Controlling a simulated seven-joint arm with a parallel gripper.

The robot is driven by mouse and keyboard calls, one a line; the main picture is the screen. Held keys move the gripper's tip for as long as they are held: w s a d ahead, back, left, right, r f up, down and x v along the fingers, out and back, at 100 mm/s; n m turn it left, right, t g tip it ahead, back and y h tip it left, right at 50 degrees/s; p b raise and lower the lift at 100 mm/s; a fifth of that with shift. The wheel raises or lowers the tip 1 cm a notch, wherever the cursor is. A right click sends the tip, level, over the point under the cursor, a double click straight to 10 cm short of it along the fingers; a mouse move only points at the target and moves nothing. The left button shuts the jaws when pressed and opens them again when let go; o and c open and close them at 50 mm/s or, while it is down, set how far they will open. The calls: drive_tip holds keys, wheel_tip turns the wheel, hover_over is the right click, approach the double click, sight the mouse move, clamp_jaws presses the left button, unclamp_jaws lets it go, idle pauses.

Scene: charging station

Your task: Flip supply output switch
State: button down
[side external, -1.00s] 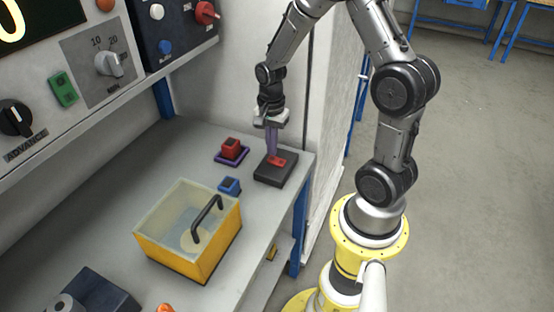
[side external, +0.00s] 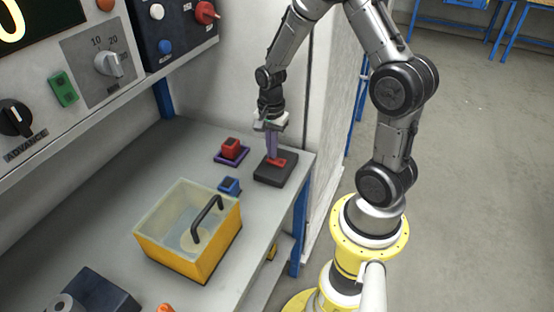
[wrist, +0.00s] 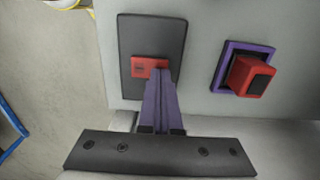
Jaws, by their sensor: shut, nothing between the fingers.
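A black box with a red switch lies near the bench's right edge; the black box (side external: 268,175) and its red switch (side external: 279,161) both show in the side view. In the wrist view the box (wrist: 150,40) is at upper centre, with the red switch (wrist: 146,67) on it. My gripper (side external: 273,158) points down over the box, its purple fingers closed together and empty. In the wrist view the fingertips (wrist: 161,72) are at the right part of the red switch and cover some of it; they look in contact or very close.
A red block on a purple base (side external: 231,150) stands left of the box, and a small blue block (side external: 229,185) in front of it. A yellow bin with a black handle (side external: 180,262) is farther left. A panel with knobs (side external: 108,64) rises behind the bench.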

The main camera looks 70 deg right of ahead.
drive_tip(key=shift+f, duration=0.45)
drive_tip(key=shift+r, duration=3.55)
